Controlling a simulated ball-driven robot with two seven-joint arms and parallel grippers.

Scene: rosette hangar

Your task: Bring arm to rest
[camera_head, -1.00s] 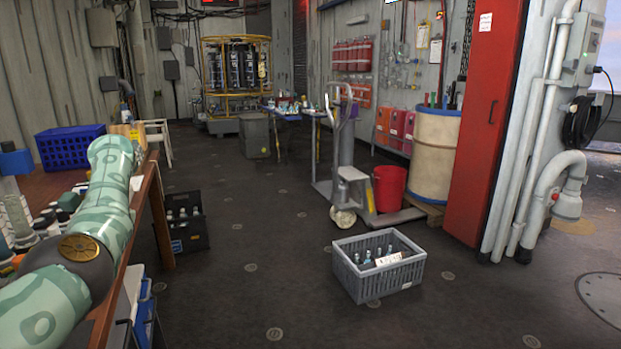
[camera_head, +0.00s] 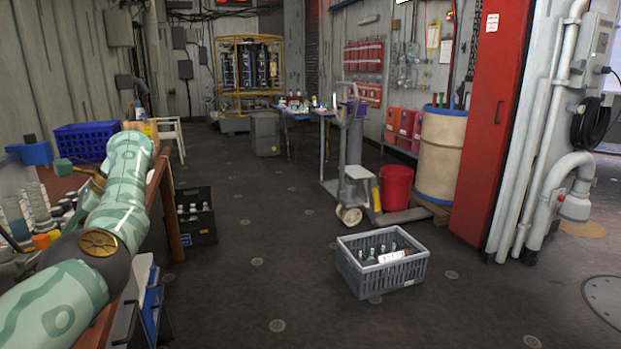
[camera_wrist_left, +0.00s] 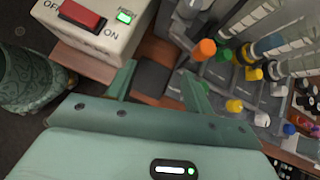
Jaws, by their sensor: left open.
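My left arm (camera_head: 120,190), pale green with darker bands, comes in from the lower left of the head view and reaches over the wooden bench (camera_head: 163,205). In the left wrist view my left gripper (camera_wrist_left: 158,88) is open, its two green fingers apart with nothing held between them. A dark square patch (camera_wrist_left: 155,77) shows beyond the fingertips, over the brown bench top. A white box (camera_wrist_left: 100,25) with a red switch is close by the left finger. A grey rack (camera_wrist_left: 225,85) with colour-capped bottles is close by the right finger. My right arm is out of view.
A blue crate (camera_head: 82,142) stands on the bench's far side. A black crate of bottles (camera_head: 196,218) is on the floor beside the bench. A grey crate of bottles (camera_head: 382,270) stands on the open floor, with a hand truck (camera_head: 352,170) and red bucket (camera_head: 397,188) behind it.

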